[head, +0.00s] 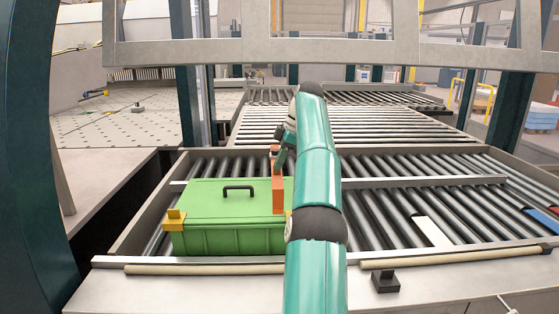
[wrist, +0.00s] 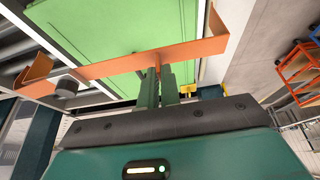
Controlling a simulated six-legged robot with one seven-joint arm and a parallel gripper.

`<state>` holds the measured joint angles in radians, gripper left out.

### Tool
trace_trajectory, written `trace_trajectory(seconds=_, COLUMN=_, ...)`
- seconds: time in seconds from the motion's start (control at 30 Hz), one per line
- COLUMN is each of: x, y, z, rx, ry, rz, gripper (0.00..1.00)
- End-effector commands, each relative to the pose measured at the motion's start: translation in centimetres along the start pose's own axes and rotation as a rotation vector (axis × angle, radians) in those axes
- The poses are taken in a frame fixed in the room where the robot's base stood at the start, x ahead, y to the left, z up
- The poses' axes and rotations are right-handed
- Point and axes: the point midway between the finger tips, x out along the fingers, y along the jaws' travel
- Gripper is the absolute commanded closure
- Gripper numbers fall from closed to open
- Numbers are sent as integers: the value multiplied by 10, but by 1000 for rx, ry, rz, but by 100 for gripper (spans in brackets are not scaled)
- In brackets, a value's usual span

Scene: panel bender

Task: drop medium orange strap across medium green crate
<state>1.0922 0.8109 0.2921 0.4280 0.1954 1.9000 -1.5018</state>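The green crate (head: 225,238) stands on the roller conveyor, lid closed, with a black handle on top and yellow latches at its ends. In the wrist view its green lid (wrist: 110,28) lies behind the strap. The orange strap (head: 278,195) is a long flat bar with bent ends, over the right part of the crate in the head view. It spans the wrist view (wrist: 105,66). My gripper (wrist: 158,69) has its green fingers closed around the middle of the strap. The strap appears held above the lid; the exact gap is unclear. My arm hides the crate's right end.
Rollers extend right and behind the crate, with a white piece (head: 433,232) and a blue piece (head: 543,222) lying on the right. A beige rod (head: 205,269) runs along the front edge. A grey frame beam (head: 200,52) crosses overhead, and a dark green post (head: 30,150) stands left.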

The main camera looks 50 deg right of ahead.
Motion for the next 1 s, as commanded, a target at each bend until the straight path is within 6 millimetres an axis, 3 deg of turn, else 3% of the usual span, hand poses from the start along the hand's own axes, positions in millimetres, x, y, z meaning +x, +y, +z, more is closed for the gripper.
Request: trace_trajectory(seconds=1.0, x=67, y=-2, z=28, rx=1, ry=0, rz=-8, gripper=100)
